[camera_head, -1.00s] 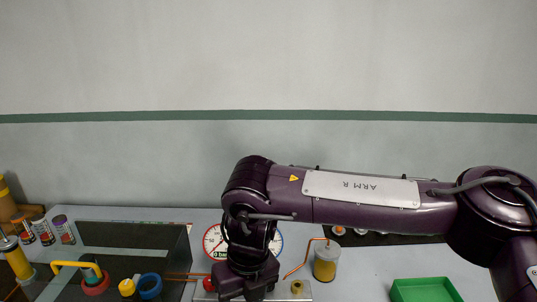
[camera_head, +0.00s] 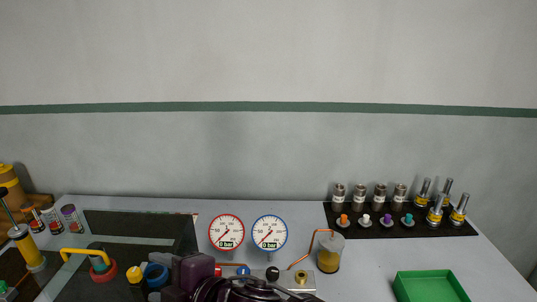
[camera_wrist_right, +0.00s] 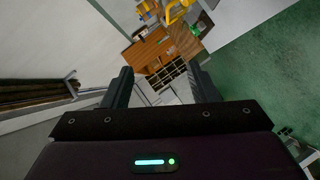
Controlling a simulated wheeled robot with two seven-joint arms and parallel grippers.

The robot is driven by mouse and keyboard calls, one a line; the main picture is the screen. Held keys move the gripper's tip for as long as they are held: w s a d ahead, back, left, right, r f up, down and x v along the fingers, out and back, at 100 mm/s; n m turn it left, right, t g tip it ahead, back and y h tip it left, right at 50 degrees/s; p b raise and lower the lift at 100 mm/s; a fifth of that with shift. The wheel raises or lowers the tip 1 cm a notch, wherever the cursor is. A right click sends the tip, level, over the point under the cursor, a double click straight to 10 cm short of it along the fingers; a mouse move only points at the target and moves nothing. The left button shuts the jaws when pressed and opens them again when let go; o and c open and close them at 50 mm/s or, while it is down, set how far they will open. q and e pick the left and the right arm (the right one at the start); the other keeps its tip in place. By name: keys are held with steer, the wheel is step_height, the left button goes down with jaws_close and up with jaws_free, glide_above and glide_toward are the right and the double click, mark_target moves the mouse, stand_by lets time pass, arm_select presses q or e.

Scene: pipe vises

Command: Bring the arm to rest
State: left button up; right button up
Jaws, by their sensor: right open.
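My right arm (camera_head: 240,289) shows only as dark purple links at the bottom edge of the head view, low in front of the bench. Its fingers cannot be made out there. In the right wrist view my right gripper (camera_wrist_right: 159,70) is open, its two dark fingers wide apart with nothing between them. Beyond the fingers, some way off, are a brown wooden cabinet (camera_wrist_right: 146,50) and a dark rack with compartments (camera_wrist_right: 167,74). My left gripper is not in view.
A green floor (camera_wrist_right: 270,75) shows in the wrist view.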

steer(key=w+d+f+m+t+h, duration=0.15)
steer(key=d+f+m+h, duration=0.25)
steer(key=d+f+m, duration=0.45)
steer(key=w+d+f+m+h, duration=0.2)
steer(key=d+f+m+h, duration=0.3)
steer(key=d, duration=0.7)
steer(key=s+d+f+m+g+h, duration=0.25)
steer(key=s+d+f+m, duration=0.2)
steer(key=s+d, duration=0.35)
steer(key=s+d+f+m+g+h, duration=0.1)
steer(key=s+d+f+m+g, duration=0.3)
steer(key=d, duration=0.5)
steer(key=s+f+b, duration=0.2)
steer(key=f+b, duration=0.1)
steer(key=f, duration=1.5)
steer(key=s+f+b, duration=0.2)
steer(key=f+b, duration=0.1)
steer(key=f, duration=1.5)
steer(key=s+d+f+b, duration=0.2)
steer(key=s+f, duration=0.7)
steer(key=f, duration=0.2)
steer(key=s+d+f+g+b, duration=0.1)
steer(key=s+d+f+b, duration=0.1)
steer(key=s+f, duration=0.8)
steer(key=shift+f, duration=0.5)
